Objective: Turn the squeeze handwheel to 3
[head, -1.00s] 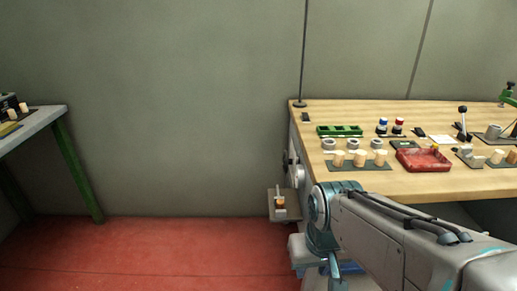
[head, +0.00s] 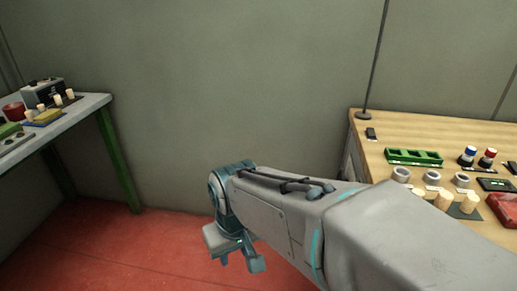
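No scale or number can be read. My gripper (head: 238,262) is at the lower middle of the head view, left of the bench and above the red floor. It is seen from behind and partly hidden by my wrist, so its opening cannot be made out. I see nothing held in it.
A green-legged table (head: 75,118) stands at left. Floor between table and bench is open.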

